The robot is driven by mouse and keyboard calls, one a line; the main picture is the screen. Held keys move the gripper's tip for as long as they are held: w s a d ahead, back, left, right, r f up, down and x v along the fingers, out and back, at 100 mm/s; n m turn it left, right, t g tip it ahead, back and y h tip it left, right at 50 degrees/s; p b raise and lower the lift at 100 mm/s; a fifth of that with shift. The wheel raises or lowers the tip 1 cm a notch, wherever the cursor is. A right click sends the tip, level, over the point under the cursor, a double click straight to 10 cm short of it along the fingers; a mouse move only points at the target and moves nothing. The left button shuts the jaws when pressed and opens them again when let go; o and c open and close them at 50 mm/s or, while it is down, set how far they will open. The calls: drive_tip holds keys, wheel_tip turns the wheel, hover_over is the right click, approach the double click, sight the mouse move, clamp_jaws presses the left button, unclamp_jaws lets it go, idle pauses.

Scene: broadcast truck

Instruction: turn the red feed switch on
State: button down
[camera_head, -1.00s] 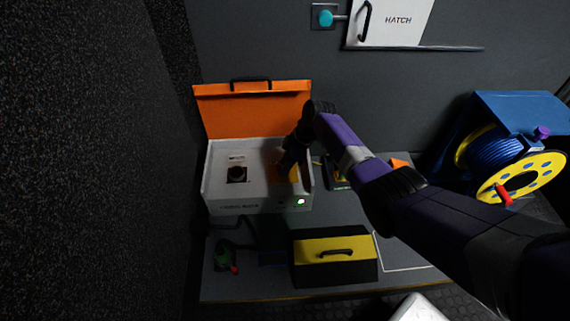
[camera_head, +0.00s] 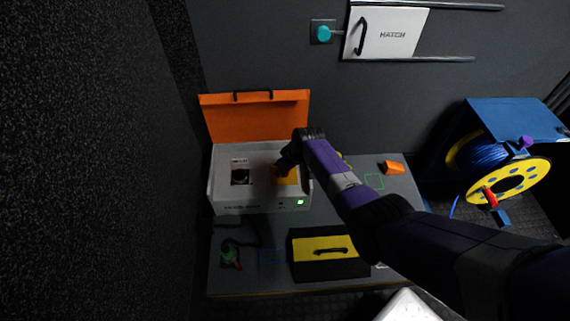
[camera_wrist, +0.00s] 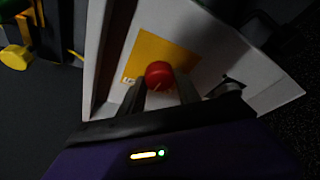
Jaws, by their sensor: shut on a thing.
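The red switch (camera_wrist: 158,74) is a round red knob on a yellow plate (camera_wrist: 150,48) in the wrist view. The plate also shows in the head view (camera_head: 289,179), at the right inside a white box (camera_head: 225,208) with an open orange lid (camera_head: 258,120). My gripper (camera_wrist: 161,90) is shut on the red knob, one finger on each side. In the head view my gripper (camera_head: 281,170) reaches into the box from above and hides the knob. A green light (camera_head: 300,202) glows on the box front.
A black dial (camera_head: 240,176) sits at the left in the box. A black and yellow case (camera_head: 330,254) stands in front. A green and red item (camera_head: 230,254) lies front left. A blue cable reel (camera_head: 497,165) stands at the right, and a white hatch (camera_head: 387,34) is on the wall.

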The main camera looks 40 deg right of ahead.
drive_tip(key=m, duration=0.1)
drive_tip(key=m+h+p, duration=0.1)
drive_tip(key=m, duration=0.1)
drive_tip(key=shift+a+m+h, duration=0.25)
drive_tip(key=shift+m+h, duration=0.05)
drive_tip(key=shift+m+g+h, duration=0.4)
drive_tip(key=shift+m+h, duration=0.3)
drive_tip(key=shift+m, duration=1.3)
drive_tip(key=c, duration=0.9)
unclamp_jaws()
drive_tip(key=shift+o, duration=0.2)
drive_tip(key=p+v, duration=0.4)
drive_tip(key=v, duration=0.3)
drive_tip(key=shift+r+p, duration=0.4)
drive_tip(key=shift+a, duration=0.1)
